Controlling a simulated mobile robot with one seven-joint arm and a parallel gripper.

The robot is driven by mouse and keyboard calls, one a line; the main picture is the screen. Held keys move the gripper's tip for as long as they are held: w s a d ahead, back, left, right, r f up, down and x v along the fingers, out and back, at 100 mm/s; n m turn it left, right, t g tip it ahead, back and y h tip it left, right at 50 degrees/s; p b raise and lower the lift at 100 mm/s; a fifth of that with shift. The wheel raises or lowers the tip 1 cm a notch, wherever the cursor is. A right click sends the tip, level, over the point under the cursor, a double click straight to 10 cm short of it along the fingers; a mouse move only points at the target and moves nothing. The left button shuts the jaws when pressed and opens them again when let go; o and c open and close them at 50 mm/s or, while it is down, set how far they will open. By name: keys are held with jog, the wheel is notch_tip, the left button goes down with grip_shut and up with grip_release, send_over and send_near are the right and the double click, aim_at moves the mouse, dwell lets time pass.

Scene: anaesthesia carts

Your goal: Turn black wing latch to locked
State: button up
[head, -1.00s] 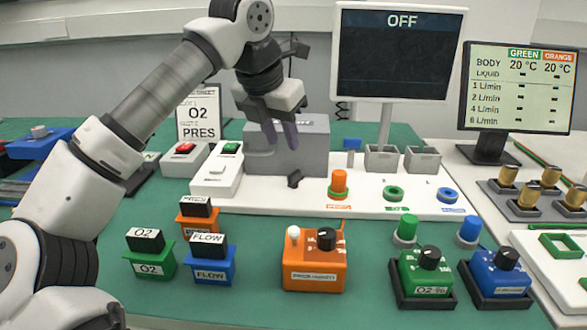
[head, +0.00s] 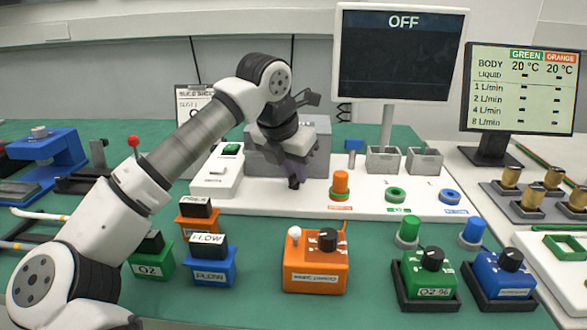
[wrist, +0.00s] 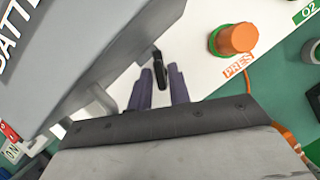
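The black wing latch (head: 293,183) sits at the lower front of the grey box (head: 318,160) on the white board. My gripper (head: 297,170) points down at it from above. In the wrist view the latch (wrist: 160,70) shows as a dark narrow wing between the two purple fingertips of my gripper (wrist: 161,75). The fingers are apart, with a small gap to the latch on the left; the right finger is very close to it. I cannot tell whether it touches. The arm partly hides the box.
An orange knob (head: 340,183) stands on the white board (head: 275,202) just right of the latch. A white switch box (head: 216,172) with a green button is to the left. An orange box (head: 316,262) stands in front on the green mat.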

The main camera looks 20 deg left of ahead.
grip_shut()
jog(key=shift+f+n+y+b, duration=0.1)
jog(key=shift+n+y+b, duration=0.4)
jog(key=shift+n+b, duration=0.6)
jog(key=shift+d+n+y+b, duration=0.15)
jog(key=shift+n+y+b, duration=0.4)
jog(key=shift+n, duration=1.25)
jog(key=shift+o, duration=1.7)
grip_release()
jog(key=shift+r, duration=0.2)
